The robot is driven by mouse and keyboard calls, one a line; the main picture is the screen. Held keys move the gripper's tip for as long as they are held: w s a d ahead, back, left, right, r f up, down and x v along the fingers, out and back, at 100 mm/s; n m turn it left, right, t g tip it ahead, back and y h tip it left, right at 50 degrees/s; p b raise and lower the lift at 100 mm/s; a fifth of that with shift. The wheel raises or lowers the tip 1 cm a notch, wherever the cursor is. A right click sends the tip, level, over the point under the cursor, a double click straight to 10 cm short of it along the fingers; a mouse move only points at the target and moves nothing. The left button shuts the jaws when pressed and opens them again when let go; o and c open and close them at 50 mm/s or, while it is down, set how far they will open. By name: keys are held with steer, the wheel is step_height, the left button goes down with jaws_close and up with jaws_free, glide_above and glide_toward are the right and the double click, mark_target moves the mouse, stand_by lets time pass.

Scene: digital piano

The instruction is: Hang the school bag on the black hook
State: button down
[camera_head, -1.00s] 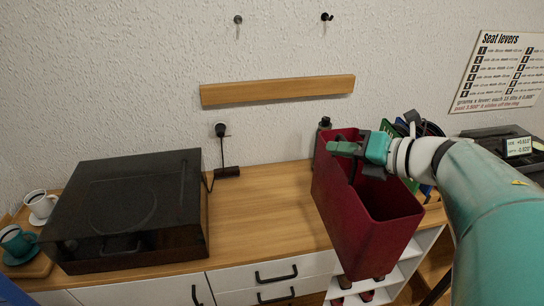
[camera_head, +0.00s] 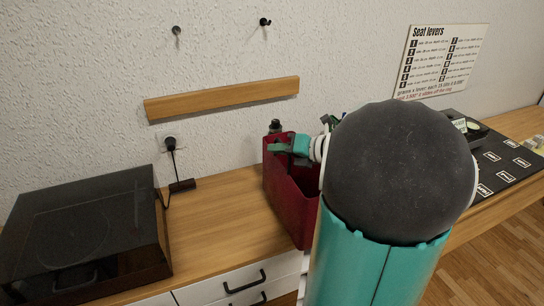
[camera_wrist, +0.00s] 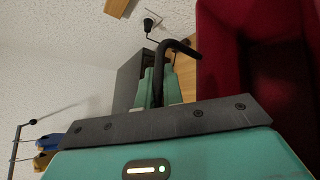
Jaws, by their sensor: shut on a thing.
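The school bag (camera_head: 290,205) is a dark red, open-topped bag. It stands upright at the front edge of the wooden cabinet top in the head view, partly hidden by my arm. My gripper (camera_head: 283,148) is at its top, shut on the bag's dark strap. In the wrist view the black strap (camera_wrist: 184,46) runs up from between my green fingers (camera_wrist: 158,85), with the red bag wall (camera_wrist: 222,60) to the right. The black hook (camera_head: 265,22) is on the wall, above and left of the bag. A grey hook (camera_head: 177,31) is further left.
A wooden wall strip (camera_head: 222,99) lies between the hooks and the cabinet top (camera_head: 232,200). A black turntable-like box (camera_head: 85,235) stands at left. A plug with cable (camera_head: 170,144) is on the wall.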

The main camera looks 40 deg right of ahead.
steer(key=f, duration=0.3)
steer(key=shift+w+d+f, duration=0.15)
steer(key=shift+w+f, duration=0.1)
steer(key=shift+f, duration=0.1)
steer(key=c, duration=1.5)
jaws_free()
steer(key=shift+c, duration=0.2)
